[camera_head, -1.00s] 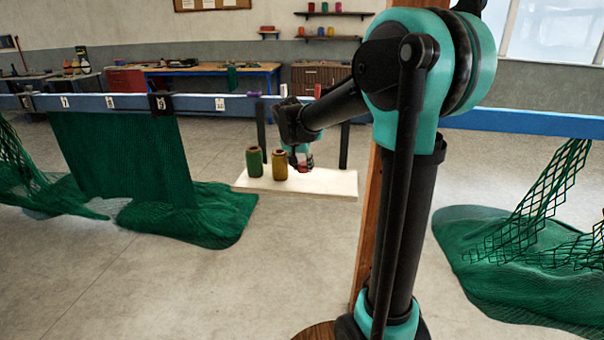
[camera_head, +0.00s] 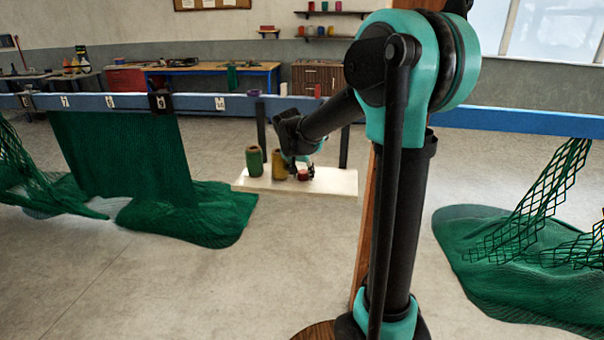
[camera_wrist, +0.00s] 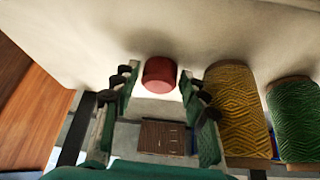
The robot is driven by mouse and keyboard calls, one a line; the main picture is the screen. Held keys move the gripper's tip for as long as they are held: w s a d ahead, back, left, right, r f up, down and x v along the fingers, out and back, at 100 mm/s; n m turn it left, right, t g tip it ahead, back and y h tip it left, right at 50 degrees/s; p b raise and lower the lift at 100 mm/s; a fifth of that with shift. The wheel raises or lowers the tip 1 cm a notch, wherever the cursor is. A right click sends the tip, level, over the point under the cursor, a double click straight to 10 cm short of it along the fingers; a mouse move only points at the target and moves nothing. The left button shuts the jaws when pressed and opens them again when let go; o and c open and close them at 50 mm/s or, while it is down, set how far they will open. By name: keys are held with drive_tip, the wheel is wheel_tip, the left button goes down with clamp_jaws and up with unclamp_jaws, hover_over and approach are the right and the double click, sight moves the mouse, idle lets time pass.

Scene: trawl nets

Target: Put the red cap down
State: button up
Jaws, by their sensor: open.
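The red cap (camera_wrist: 159,75) is on the pale board (camera_head: 335,185), between the two fingers of my gripper (camera_wrist: 157,84). My gripper is open, with a gap showing between the cap and the finger on each side. In the head view my gripper (camera_head: 303,171) is low over the board, and the red cap (camera_head: 303,176) shows small and partly hidden by the fingers.
A yellow twine spool (camera_head: 279,165) stands close on the left of my gripper, with a green spool (camera_head: 254,162) beyond it. A blue beam (camera_head: 215,104) runs behind the board. Green nets (camera_head: 120,150) hang from it. The board's right end is clear.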

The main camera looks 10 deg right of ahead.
drive_tip(key=v, duration=1.2)
drive_tip(key=s+d+f+n+y, duration=0.1)
drive_tip(key=s+d+f+n, duration=0.1)
drive_tip(key=s+f, duration=1)
drive_tip(key=s+d+f+n+g+y, duration=0.1)
drive_tip(key=s+d+f+n, duration=0.2)
drive_tip(key=s+f, duration=0.8)
drive_tip(key=s+d, duration=0.2)
drive_tip(key=shift+s+d+f+y, duration=0.2)
drive_tip(key=shift+d+f+y, duration=0.1)
drive_tip(key=shift+f+y, duration=0.1)
